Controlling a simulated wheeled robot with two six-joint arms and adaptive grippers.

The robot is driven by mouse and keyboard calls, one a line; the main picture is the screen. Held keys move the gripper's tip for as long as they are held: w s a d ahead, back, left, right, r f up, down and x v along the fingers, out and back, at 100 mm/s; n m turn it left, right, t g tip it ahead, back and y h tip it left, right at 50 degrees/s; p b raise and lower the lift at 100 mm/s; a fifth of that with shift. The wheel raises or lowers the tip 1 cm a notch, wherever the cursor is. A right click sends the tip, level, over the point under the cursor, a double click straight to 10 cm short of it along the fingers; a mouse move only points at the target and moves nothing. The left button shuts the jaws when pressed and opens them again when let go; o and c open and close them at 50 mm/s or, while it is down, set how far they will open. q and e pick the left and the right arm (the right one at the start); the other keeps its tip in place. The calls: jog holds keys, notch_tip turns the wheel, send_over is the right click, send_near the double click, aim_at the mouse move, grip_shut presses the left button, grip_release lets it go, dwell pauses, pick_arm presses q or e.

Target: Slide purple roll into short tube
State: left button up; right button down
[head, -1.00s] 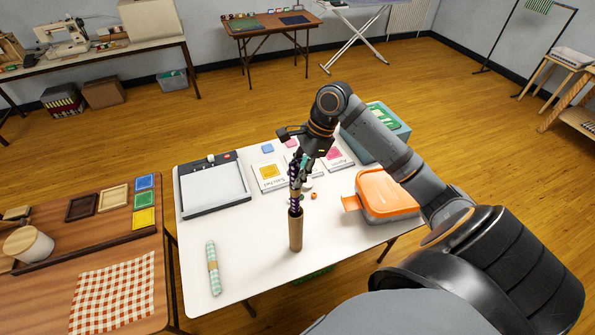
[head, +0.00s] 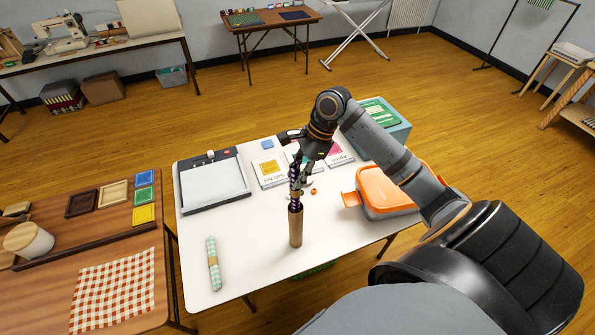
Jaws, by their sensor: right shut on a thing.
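A short brown cardboard tube (head: 296,226) stands upright on the white table. The purple patterned roll (head: 295,191) stands upright above it, its lower end at the tube's mouth. I cannot tell how far, if at all, the roll is inside the tube. My right gripper (head: 299,177) is shut on the upper part of the roll, and its fingers partly hide it. My left gripper is not in view.
An orange lidded box (head: 385,192) stands right of the tube. A green patterned roll (head: 213,264) lies at the front left. A paper trimmer (head: 213,183) and several cards (head: 270,171) lie behind. The table around the tube is clear.

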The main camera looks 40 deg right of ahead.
aim_at(298, 197)
jog(key=shift+f, duration=0.15)
dwell(0.3)
jog(key=shift+f+b, duration=0.4)
jog(key=shift+f, duration=1)
jog(key=shift+f+b, duration=0.75)
jog(key=shift+f, duration=3.25)
jog(key=c, duration=0.9)
grip_release()
